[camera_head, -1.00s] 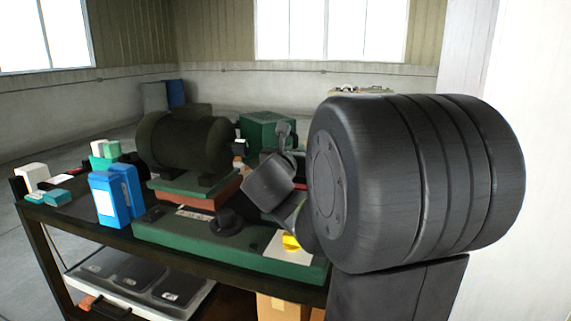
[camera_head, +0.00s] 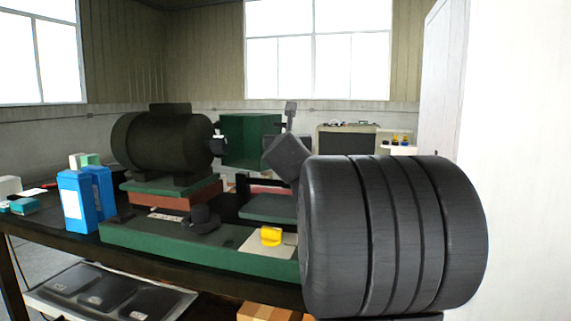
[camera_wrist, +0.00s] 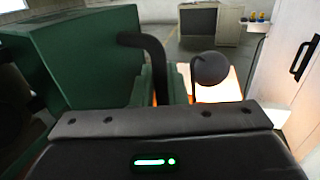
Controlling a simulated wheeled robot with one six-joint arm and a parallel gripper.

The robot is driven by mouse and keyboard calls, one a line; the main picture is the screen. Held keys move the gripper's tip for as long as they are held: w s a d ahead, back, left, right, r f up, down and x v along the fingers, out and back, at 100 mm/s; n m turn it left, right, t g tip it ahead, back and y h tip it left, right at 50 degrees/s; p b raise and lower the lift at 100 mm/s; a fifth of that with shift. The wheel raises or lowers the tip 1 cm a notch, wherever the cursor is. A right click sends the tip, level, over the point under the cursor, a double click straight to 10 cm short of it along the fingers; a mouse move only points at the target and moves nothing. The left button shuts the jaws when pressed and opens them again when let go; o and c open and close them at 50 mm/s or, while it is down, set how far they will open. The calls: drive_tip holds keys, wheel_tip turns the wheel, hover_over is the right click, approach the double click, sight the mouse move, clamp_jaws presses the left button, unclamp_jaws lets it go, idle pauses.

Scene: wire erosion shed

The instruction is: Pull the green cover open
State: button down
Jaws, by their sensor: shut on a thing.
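The green cover (camera_head: 240,141) is a box-like green part behind and right of the dark motor (camera_head: 165,140). In the wrist view the green cover (camera_wrist: 85,65) fills the left side, and a black bent bar (camera_wrist: 152,52) runs from it down behind my gripper. My gripper (camera_head: 290,113) is right beside the cover in the head view. It is shut on that bar, though its fingertips are largely hidden. I cannot tell how far the cover is open.
A green machine base (camera_head: 170,240) carries a yellow part (camera_head: 271,236) and a black knob (camera_head: 203,219). Blue containers (camera_head: 78,200) stand at the left of the bench. A black ball knob (camera_wrist: 212,68) is close ahead in the wrist view. A cabinet (camera_head: 348,141) stands farther back.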

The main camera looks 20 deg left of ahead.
drive_tip(key=shift+w+a+f+n+g+y+b, duration=0.15)
drive_tip(key=shift+w+n+g+y+b, duration=0.2)
drive_tip(key=shift+w+n+y+b, duration=0.45)
drive_tip(key=shift+w+a+r+n+g+y+b, duration=0.15)
drive_tip(key=shift+w+n+g+y+b, duration=0.25)
drive_tip(key=shift+w+y+b, duration=0.9)
drive_tip(key=shift+w+a+f+n+g+y+b, duration=0.15)
drive_tip(key=shift+w+n+g+y+b, duration=0.4)
drive_tip(key=shift+b, duration=0.85)
drive_tip(key=shift+w, duration=0.35)
drive_tip(key=c, duration=1.5)
unclamp_jaws()
drive_tip(key=shift+c, duration=0.2)
drive_tip(key=shift+s, duration=0.15)
drive_tip(key=v, duration=1.3)
drive_tip(key=shift+s, duration=0.3)
drive_tip(key=shift+d, duration=0.1)
